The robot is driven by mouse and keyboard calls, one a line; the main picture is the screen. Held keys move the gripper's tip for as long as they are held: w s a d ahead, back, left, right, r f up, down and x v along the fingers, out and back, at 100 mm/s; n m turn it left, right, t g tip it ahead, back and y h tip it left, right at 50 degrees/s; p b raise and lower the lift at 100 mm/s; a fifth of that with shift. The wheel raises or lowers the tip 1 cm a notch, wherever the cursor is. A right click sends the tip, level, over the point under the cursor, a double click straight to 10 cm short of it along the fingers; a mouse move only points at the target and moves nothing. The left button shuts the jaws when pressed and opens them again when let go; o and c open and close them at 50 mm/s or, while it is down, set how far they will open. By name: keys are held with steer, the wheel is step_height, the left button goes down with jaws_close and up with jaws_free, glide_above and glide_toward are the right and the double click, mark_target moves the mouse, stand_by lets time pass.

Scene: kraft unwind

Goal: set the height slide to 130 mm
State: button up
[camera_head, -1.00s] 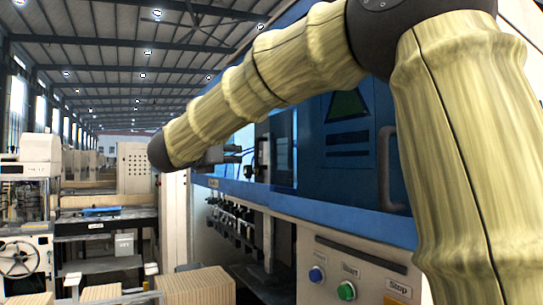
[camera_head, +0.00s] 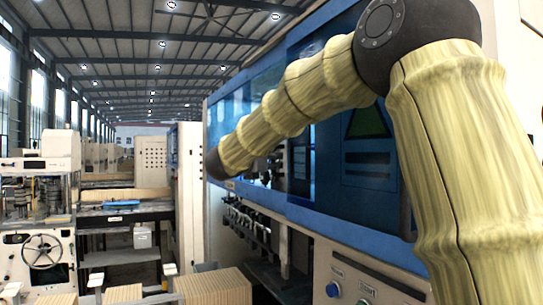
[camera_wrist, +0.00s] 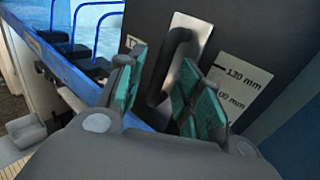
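The slide's dark handle (camera_wrist: 155,92) stands on a pale metal plate (camera_wrist: 188,32) in the wrist view. A white scale label (camera_wrist: 240,85) to its right reads 130 mm, with a lower mark partly hidden that ends in "00 mm". My gripper (camera_wrist: 163,78) is open, with green pads left and right of the handle. The handle shows between the fingers; I cannot tell whether either pad touches it. Another white label behind the left finger is mostly hidden. I cannot make out the handle or gripper clearly in the head view.
A blue machine housing (camera_head: 300,212) with windows runs along the right. A blue button (camera_head: 333,290) sits on its lower panel. Blue rails (camera_wrist: 97,18) and dark blocks are left of the gripper. Stacked boards (camera_head: 215,288) stand low in front, and another machine (camera_head: 40,215) stands at left.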

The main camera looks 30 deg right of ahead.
steer(key=shift+w+d, duration=0.25)
steer(key=shift+d, duration=0.15)
jaws_close()
